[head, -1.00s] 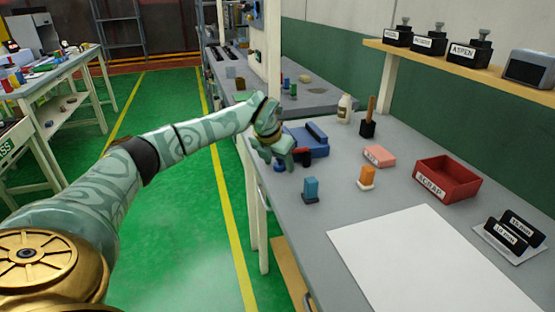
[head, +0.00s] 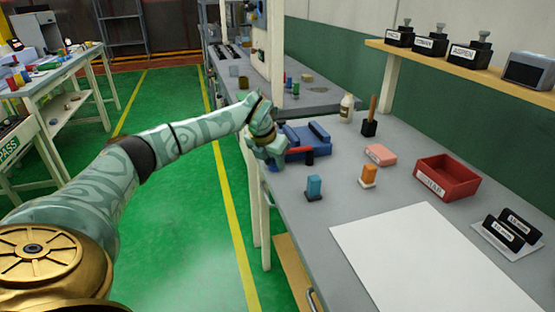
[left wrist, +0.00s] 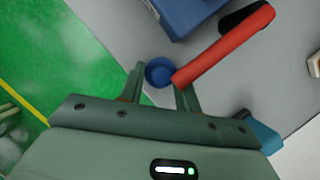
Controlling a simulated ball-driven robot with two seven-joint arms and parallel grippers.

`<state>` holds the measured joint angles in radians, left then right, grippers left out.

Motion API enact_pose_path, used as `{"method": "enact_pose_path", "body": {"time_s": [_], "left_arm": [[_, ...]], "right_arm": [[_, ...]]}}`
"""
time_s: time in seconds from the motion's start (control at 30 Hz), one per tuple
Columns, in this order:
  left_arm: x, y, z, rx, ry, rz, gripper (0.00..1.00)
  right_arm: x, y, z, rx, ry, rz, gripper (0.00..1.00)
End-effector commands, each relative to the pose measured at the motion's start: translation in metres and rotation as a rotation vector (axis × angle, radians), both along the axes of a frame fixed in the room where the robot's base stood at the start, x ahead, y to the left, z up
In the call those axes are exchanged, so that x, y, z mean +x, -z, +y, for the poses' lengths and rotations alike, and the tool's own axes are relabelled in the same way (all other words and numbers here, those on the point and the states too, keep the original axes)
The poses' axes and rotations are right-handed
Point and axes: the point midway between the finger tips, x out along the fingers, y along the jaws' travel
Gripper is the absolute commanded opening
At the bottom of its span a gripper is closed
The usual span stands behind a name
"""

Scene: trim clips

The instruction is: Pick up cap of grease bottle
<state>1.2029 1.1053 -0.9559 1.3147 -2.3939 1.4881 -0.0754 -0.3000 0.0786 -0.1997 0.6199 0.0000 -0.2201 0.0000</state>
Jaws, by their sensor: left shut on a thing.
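A round blue cap (left wrist: 160,72) sits between the fingertips of my left gripper (head: 273,160) in the left wrist view, and the gripper is shut on it. In the head view my left gripper is at the left edge of the grey workbench, beside a blue vise-like tool, and mostly hides the cap. A small pale bottle with a dark top (head: 346,108) stands upright at the back of the bench; I cannot tell whether it is the grease bottle. My right gripper is not in view.
The blue tool (head: 310,146) with a red handle (left wrist: 225,45) is close to my left gripper. A white sheet (head: 425,255) lies clear in front.

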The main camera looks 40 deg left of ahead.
Motion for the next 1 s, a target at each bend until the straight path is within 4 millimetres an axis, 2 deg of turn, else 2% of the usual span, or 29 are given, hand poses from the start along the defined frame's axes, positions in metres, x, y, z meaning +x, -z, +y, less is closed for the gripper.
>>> {"method": "enact_pose_path", "body": {"time_s": [0.4,0.43,0.5,0.53,0.83,1.0], "left_arm": [[-0.005,0.000,0.006,0.000,0.002,-0.001,0.12],[-0.005,0.000,0.006,0.000,0.002,-0.001,0.36],[-0.005,0.000,0.006,0.000,0.002,-0.001,0.55],[-0.005,0.000,0.006,0.000,0.002,-0.001,0.58],[-0.005,-0.002,0.006,0.000,0.002,-0.002,0.58],[-0.012,-0.023,0.005,0.001,0.002,-0.005,0.58]], "right_arm": [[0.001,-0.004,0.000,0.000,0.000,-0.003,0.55],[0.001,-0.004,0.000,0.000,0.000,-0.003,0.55],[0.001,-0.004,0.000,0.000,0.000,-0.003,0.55],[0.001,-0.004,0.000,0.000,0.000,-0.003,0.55],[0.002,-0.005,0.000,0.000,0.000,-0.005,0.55],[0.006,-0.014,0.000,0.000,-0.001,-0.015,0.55]]}}
